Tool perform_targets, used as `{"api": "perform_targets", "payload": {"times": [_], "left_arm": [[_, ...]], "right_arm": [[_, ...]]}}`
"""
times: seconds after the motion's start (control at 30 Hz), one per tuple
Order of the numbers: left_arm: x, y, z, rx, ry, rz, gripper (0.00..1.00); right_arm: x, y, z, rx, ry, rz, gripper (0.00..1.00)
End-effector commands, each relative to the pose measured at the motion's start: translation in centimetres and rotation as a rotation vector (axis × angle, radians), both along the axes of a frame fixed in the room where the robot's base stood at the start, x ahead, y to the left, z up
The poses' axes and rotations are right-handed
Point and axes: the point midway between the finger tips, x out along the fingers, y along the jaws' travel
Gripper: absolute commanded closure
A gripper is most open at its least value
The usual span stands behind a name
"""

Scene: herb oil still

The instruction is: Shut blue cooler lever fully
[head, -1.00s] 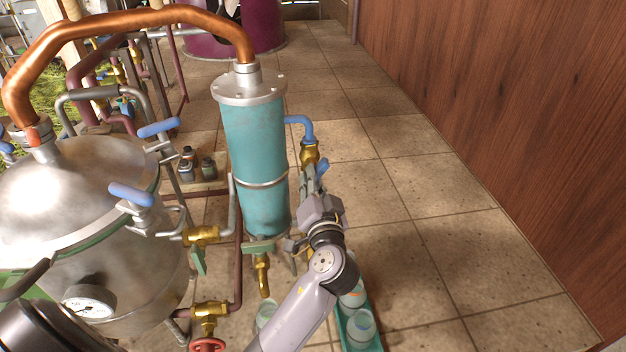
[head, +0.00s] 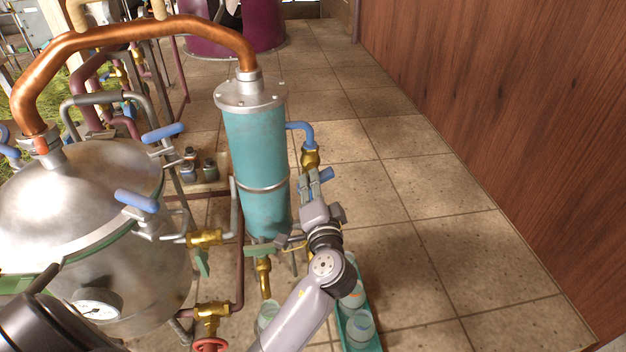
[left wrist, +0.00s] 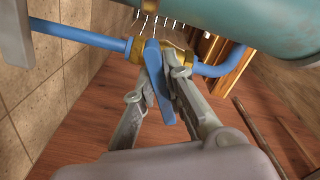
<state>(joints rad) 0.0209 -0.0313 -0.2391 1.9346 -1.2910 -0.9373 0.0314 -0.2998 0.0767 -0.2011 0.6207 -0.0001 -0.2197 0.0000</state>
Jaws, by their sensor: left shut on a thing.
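The cooler (head: 258,165) is an upright teal cylinder with a grey flanged top. A blue pipe (head: 303,127) leaves its right side and runs down into a brass valve (head: 310,157). The blue lever (head: 327,174) sits below that brass, its end showing right of my left gripper (head: 311,178). In the left wrist view the lever (left wrist: 157,88) lies between the two fingers of my left gripper (left wrist: 160,72), which is shut on it. There the lever stands across the line of the blue pipe (left wrist: 80,35) at the brass valve (left wrist: 139,50). My right gripper is not in view.
A steel still (head: 85,210) with blue clamp handles stands left of the cooler. A green-handled brass tap (head: 264,275) hangs below the cooler. A teal tray (head: 366,325) with glass jars lies below my arm. Tiled floor (head: 430,210) is free to the right, up to a wooden wall.

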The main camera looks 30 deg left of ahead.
Motion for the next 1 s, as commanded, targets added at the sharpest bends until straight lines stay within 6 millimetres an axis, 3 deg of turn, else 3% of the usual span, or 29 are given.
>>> {"api": "perform_targets", "payload": {"times": [0.5, 1.0], "left_arm": [[0.0, 0.0, 0.5, 0.339, 0.256, -0.001, 1.00], [0.0, 0.0, 0.4, 0.455, 0.342, -0.002, 1.00]], "right_arm": [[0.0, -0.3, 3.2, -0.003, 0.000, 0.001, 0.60], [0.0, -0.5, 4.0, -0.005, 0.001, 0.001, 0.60]]}}
